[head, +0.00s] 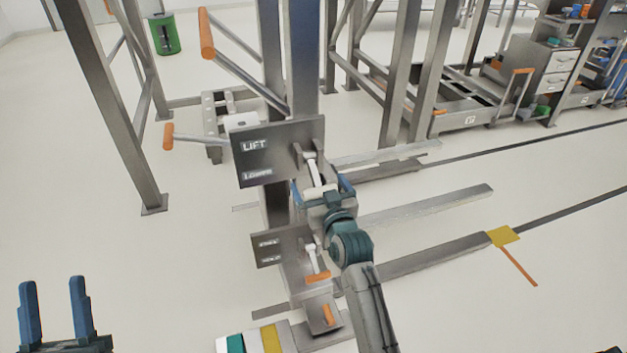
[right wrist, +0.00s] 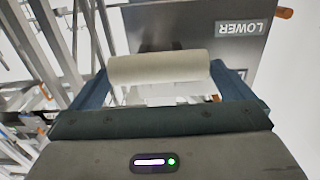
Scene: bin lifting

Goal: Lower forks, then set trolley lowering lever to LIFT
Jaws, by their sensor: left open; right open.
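The dark upper panel (head: 280,140) on the trolley mast carries a LIFT label above a LOWER label. Its pale lever (head: 313,170) slopes down from a bracket, with the handle end on the LOWER side. My right gripper (head: 322,188) is open at that end. In the right wrist view the cream cylindrical handle (right wrist: 158,67) lies across between the spread blue fingers; whether they touch it I cannot tell. Metal fork-like beams (head: 430,205) lie low, close to the floor. My left gripper (head: 55,310) is open and empty at the lower left, far from the panel.
A second, smaller panel (head: 280,247) with its own lever sits below, beside an orange grip (head: 318,277). Orange-ended handles (head: 207,33) stick out left of the mast. Steel frame posts (head: 110,100) stand behind. Floor at left is clear.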

